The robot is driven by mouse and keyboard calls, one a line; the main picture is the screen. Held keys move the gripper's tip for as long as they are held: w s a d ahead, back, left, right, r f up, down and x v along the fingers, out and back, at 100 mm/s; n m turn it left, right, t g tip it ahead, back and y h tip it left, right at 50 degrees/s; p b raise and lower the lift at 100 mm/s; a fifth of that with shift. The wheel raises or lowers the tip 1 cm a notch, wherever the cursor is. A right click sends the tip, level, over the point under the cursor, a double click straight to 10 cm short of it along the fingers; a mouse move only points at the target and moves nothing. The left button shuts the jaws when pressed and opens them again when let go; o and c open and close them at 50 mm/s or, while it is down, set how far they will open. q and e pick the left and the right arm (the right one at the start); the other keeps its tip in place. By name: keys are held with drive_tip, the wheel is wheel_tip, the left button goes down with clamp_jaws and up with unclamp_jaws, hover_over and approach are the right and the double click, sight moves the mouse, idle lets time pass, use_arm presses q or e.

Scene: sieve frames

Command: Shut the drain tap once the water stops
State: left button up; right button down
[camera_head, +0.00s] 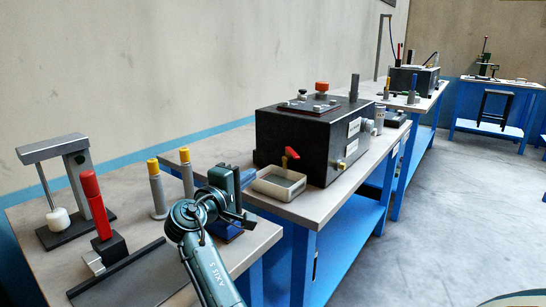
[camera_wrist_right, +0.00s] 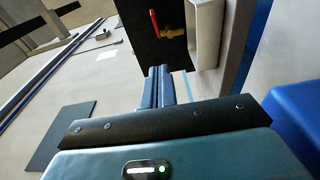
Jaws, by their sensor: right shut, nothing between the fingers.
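The drain tap has a red lever (camera_head: 291,153) on a brass body (camera_head: 285,163), low on the front of a black box (camera_head: 292,133). The lever sticks out sideways, across the brass body. It also shows at the top of the right wrist view (camera_wrist_right: 154,22). A pale shallow tray (camera_head: 270,190) sits below the tap; I cannot make out any water stream. My right gripper (camera_head: 246,178) is shut and empty, in front of and to the left of the tray, apart from the tap. Its closed fingers (camera_wrist_right: 158,73) point towards the box in the wrist view. My left gripper is not in view.
On the near table stand two yellow-topped grey posts (camera_head: 157,188), a red-handled tool (camera_head: 97,205) and a grey stand (camera_head: 58,150) with a white cylinder. A gap separates this table from the box's table. Floor (camera_head: 430,220) is clear at the right.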

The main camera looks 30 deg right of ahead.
approach(291, 154)
drive_tip(key=w+d, duration=0.1)
drive_tip(key=w, duration=0.3)
drive_tip(key=d, duration=0.1)
drive_tip(key=d+b, duration=0.1)
drive_tip(key=d, duration=0.1)
drive_tip(key=shift+s+d+f, duration=0.1)
drive_tip(key=shift+s+d, duration=0.1)
drive_tip(key=shift+s, duration=0.15)
drive_tip(key=shift+s+d, duration=0.1)
drive_tip(key=shift+d, duration=0.25)
